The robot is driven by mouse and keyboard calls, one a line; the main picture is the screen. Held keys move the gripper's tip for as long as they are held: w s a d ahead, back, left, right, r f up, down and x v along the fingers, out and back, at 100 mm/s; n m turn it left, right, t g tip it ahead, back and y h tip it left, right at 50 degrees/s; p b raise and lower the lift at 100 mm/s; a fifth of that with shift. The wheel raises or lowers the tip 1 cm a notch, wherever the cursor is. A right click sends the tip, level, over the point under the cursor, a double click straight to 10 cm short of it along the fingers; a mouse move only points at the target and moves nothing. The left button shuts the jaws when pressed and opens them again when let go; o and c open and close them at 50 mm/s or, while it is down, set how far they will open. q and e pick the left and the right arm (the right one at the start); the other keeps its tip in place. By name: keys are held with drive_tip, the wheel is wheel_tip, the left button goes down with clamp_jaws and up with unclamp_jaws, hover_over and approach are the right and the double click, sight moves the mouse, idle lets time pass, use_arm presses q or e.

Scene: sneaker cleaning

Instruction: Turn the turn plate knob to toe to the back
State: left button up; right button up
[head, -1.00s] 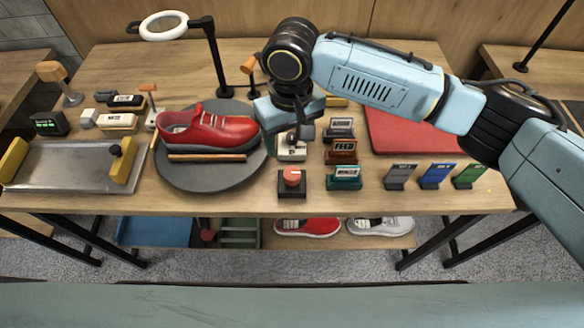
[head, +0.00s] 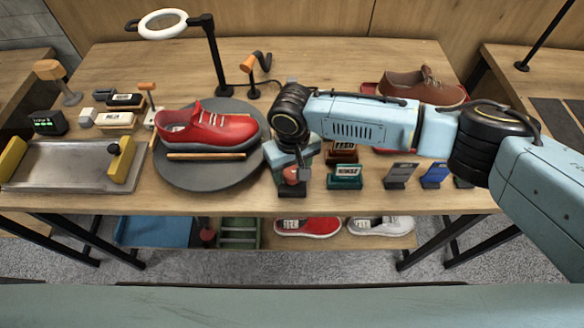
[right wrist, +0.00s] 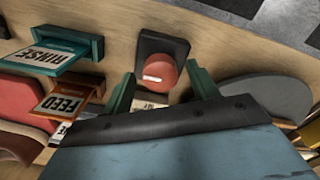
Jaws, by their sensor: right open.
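The turn plate knob (head: 291,175) is a red dial on a black base at the table's front edge. It also shows in the right wrist view (right wrist: 161,68), with a white mark on its face. The round grey turn plate (head: 205,180) bears a red sneaker (head: 212,128), side-on, its toe pointing right. My right gripper (head: 291,168) is open above the knob. In the right wrist view its green fingers lie on either side of the knob, apart from it. The gripper partly hides the knob in the head view. My left gripper is not in view.
Grey (head: 400,175) and blue (head: 434,176) cards stand farther right. A brown shoe (head: 422,88) lies at the back right. A ring lamp (head: 163,24) overhangs the back left.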

drive_tip(key=shift+f, duration=0.1)
drive_tip(key=c, duration=1)
drive_tip(key=n+p, duration=0.2)
drive_tip(key=shift+n, duration=0.4)
drive_tip(key=n+p, duration=0.2)
drive_tip(key=n, duration=0.1)
drive_tip(key=shift+n, duration=0.3)
drive_tip(key=n+p, duration=0.1)
drive_tip(key=n, duration=0.4)
drive_tip(key=n+p, duration=0.1)
drive_tip(key=n, duration=0.5)
drive_tip(key=shift+a+n, duration=0.1)
drive_tip(key=shift+n, duration=0.2)
